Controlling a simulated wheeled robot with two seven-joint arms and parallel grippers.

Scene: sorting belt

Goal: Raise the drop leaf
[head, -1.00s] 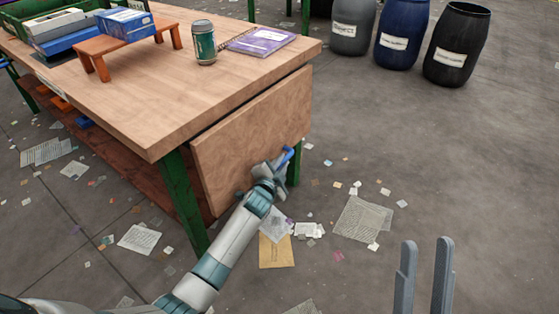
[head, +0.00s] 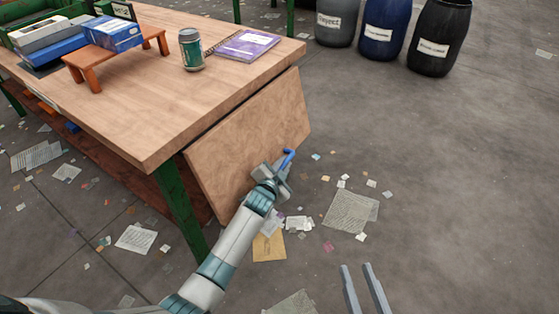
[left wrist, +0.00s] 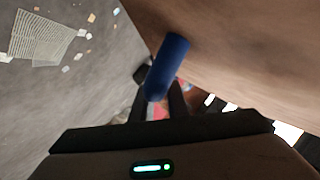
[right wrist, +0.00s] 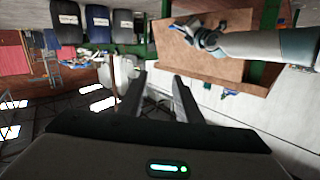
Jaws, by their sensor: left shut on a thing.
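The drop leaf (head: 251,135) is a wooden panel at the near right end of the workbench (head: 150,120). It hangs tilted, its lower edge swung out from the bench. A blue handle (head: 287,157) is at the leaf's lower edge. My left gripper (head: 277,170) is shut on the blue handle. In the left wrist view the blue handle (left wrist: 166,66) sits between the fingers, with the leaf's surface (left wrist: 235,45) beside it. My right gripper (head: 362,288) is open and empty over the floor, away from the leaf. The right wrist view shows the leaf (right wrist: 195,52) and my left arm.
On the bench top stand a can (head: 191,50), a purple notebook (head: 246,45) and a small orange stand (head: 110,52) with a blue box on it. Barrels (head: 439,38) stand at the back right. Paper scraps (head: 350,210) litter the floor; the floor right of the leaf is otherwise clear.

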